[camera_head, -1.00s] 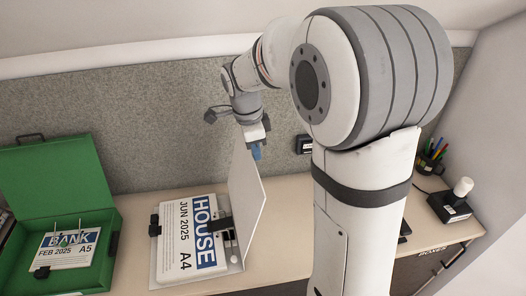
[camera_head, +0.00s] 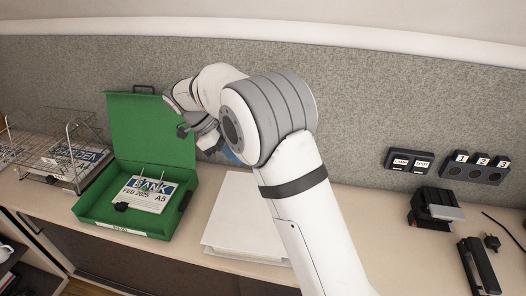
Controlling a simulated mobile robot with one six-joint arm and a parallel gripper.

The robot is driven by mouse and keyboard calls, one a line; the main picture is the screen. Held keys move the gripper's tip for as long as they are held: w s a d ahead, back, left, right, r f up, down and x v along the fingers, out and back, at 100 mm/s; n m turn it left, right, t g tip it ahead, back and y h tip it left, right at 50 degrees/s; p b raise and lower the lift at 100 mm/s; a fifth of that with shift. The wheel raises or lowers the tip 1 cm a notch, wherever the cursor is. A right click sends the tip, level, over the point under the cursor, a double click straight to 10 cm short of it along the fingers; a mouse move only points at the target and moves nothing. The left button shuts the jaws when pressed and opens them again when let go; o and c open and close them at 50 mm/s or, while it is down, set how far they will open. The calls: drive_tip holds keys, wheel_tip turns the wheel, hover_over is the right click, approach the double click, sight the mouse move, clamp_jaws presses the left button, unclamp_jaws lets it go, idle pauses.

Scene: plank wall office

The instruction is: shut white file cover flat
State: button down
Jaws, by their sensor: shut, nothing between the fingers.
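The white file (camera_head: 235,215) lies on the desk, right of the green box. Its cover is down over the papers, and no HOUSE sheet shows. Its right part is hidden behind my arm, so I cannot tell whether the cover lies fully flat there. My gripper (camera_head: 229,156) is shut and empty. It appears above and behind the far edge of the file, with its blue fingers partly hidden by my arm.
An open green box (camera_head: 150,130) with BANK papers (camera_head: 148,195) stands left of the file. A wire tray (camera_head: 62,165) is farther left. A stapler (camera_head: 478,265), a dark device (camera_head: 432,208) and wall switches (camera_head: 474,168) are on the right.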

drive_tip(key=shift+h, duration=0.4)
drive_tip(key=a+f+b, duration=0.2)
drive_tip(key=a+f, duration=0.1)
drive_tip(key=f, duration=0.4)
drive_tip(key=w+a+f+b, duration=0.1)
drive_tip(key=a+f+b, duration=0.2)
drive_tip(key=f, duration=0.5)
drive_tip(key=a+f+b, duration=0.3)
drive_tip(key=a+f, duration=0.1)
drive_tip(key=f, duration=0.3)
drive_tip(key=shift+w+a+f, duration=0.15)
drive_tip(key=shift+w+a, duration=0.05)
drive_tip(key=shift+w, duration=0.1)
drive_tip(key=shift+s+d+f+h+b, duration=0.15)
drive_tip(key=shift+f+h+b, duration=0.1)
drive_tip(key=shift+f, duration=0.25)
drive_tip(key=shift+s+a+f+h+b, duration=0.1)
drive_tip(key=shift+s+f+h+b, duration=0.1)
drive_tip(key=shift+f, duration=0.25)
drive_tip(key=shift+d, duration=0.1)
drive_tip(key=d+r+v, duration=0.1)
drive_tip(key=v, duration=0.9)
drive_tip(key=shift+w, duration=0.2)
